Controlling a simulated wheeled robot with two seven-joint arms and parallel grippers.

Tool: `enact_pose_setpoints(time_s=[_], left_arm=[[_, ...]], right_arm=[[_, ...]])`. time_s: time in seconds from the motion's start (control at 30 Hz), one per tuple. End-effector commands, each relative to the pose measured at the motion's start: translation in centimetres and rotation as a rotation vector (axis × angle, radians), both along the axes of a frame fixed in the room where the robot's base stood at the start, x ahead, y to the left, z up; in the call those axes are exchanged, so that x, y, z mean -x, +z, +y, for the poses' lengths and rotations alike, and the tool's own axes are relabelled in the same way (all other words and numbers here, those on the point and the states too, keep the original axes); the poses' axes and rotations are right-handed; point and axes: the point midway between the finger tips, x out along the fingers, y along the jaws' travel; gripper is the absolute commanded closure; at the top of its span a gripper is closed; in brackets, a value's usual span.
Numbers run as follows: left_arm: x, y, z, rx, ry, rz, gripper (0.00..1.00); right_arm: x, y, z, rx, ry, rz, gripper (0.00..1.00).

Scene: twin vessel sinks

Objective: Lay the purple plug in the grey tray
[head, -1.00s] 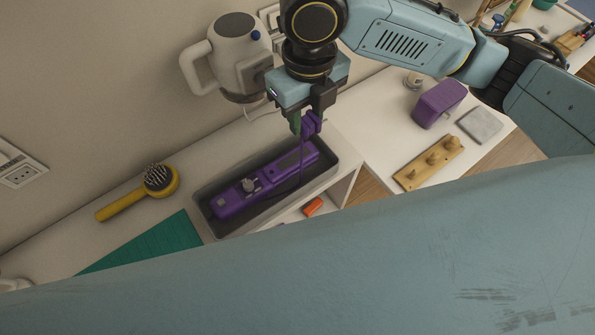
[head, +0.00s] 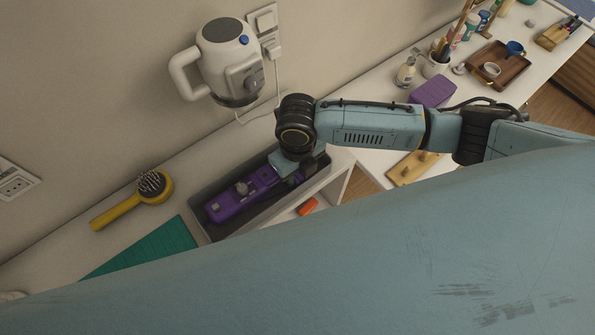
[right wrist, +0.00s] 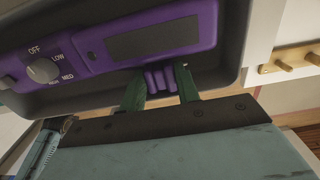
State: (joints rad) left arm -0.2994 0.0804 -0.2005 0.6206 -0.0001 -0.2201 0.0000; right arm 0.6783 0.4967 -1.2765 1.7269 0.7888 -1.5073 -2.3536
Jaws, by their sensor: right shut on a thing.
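The purple plug (right wrist: 160,78) shows in the right wrist view between the green fingertips of my right gripper (right wrist: 160,86). My right gripper is shut on it, low at the right end of the grey tray (head: 230,172). The tray's wall also shows in the right wrist view (right wrist: 232,45). A purple appliance with a dial (head: 232,205) lies lengthwise in the tray, close beside the plug. In the head view my right gripper (head: 292,174) is pointed down into the tray, and its wrist hides the plug. I cannot tell whether the plug touches the tray floor. My left gripper is not in view.
A yellow brush (head: 135,200) and a green mat (head: 145,248) lie left of the tray. A wooden peg board (head: 412,168) and a purple box (head: 433,91) are to the right. An orange object (head: 308,206) sits below the tray's front edge.

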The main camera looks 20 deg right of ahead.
Motion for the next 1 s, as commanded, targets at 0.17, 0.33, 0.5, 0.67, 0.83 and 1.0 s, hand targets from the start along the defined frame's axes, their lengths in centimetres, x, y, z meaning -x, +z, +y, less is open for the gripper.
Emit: enact_pose_setpoints(time_s=[0.17, 0.33, 0.5, 0.67, 0.83, 1.0], left_arm=[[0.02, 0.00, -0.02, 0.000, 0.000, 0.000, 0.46], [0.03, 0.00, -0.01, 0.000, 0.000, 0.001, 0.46], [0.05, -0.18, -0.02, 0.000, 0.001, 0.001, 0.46], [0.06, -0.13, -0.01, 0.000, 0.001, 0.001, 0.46], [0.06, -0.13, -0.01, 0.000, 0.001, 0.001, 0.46], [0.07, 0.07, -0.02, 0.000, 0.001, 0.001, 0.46]], right_arm=[[-0.01, -1.17, 0.06, -0.001, 0.002, -0.001, 0.94], [-0.01, -1.13, 0.05, -0.002, 0.002, -0.002, 0.94], [-0.01, -1.49, 0.05, -0.002, 0.001, -0.002, 0.67], [-0.01, -1.42, 0.05, -0.001, 0.001, -0.001, 0.46], [-0.02, -1.41, 0.04, -0.001, 0.001, -0.001, 0.46], [-0.02, -1.00, 0.03, -0.001, 0.001, -0.001, 0.46]])
